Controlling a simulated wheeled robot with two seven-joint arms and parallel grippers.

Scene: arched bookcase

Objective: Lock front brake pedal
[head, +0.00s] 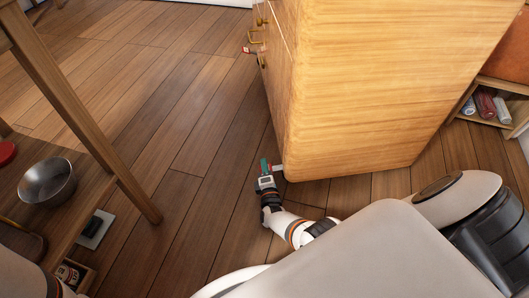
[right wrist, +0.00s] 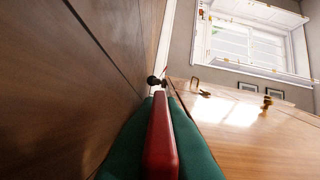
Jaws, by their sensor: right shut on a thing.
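A large wooden cabinet (head: 370,90) stands at the upper right of the head view. My right gripper (head: 266,166) is low beside its near bottom corner, with green finger pads. A small grey-white bracket (head: 278,169) sticks out of the cabinet there, next to the fingers. In the right wrist view my green fingers are shut on a red pedal (right wrist: 160,140), a long narrow bar pointing away from the camera. The fingers cover its sides. My left gripper is out of view.
Brass handles (head: 255,37) are on the cabinet's drawer side. A wooden table leg (head: 85,110) and shelf stand at the left, with a metal bowl (head: 47,182). Bare plank floor (head: 180,110) lies between. A low shelf with bottles (head: 485,104) is at right.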

